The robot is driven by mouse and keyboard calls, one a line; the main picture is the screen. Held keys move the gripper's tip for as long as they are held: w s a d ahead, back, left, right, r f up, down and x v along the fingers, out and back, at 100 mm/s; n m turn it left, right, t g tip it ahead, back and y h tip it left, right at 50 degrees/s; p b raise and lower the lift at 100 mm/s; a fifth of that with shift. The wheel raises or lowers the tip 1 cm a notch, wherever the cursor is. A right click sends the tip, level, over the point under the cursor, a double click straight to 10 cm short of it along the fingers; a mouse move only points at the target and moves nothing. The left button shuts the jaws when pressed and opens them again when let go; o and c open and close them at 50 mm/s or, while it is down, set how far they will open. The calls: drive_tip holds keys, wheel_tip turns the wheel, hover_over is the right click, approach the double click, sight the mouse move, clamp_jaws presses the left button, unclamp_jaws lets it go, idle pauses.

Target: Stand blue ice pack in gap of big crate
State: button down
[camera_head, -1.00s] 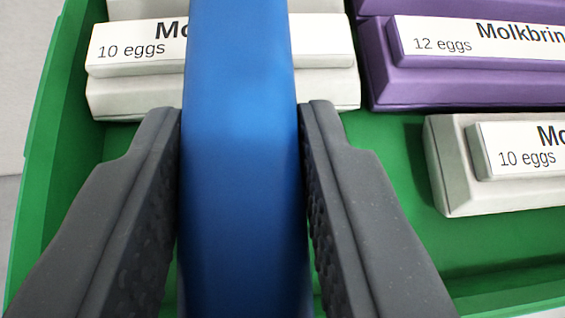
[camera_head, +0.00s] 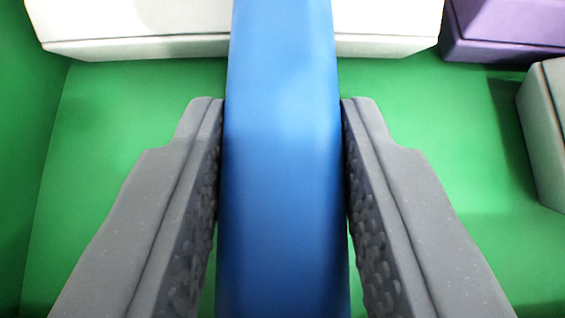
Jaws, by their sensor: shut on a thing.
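My gripper (camera_head: 283,110) is shut on the blue ice pack (camera_head: 282,170), with one dark grey finger on each side of it. The pack runs from the bottom edge of the view past the top edge. The big green crate's floor (camera_head: 120,125) shows on both sides of the fingers. The pack and gripper are over the bare green area in front of a white egg carton (camera_head: 135,30). The pack covers part of that carton. The pack's lower end is hidden, so I cannot tell whether it touches the floor.
The crate's green left wall (camera_head: 25,170) stands at the left. A purple carton (camera_head: 505,30) is at the upper right, and a greyish-white carton (camera_head: 545,130) is at the right edge. Bare floor lies between the left wall and the right carton.

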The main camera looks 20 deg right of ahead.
drive_tip(key=c, duration=1.1)
unclamp_jaws()
drive_tip(key=shift+s+a+r, duration=0.2)
drive_tip(key=shift+s+r, duration=0.1)
drive_tip(key=shift+s, duration=0.05)
drive_tip(key=shift+b+v, duration=1.1)
drive_tip(key=shift+v, duration=4.5)
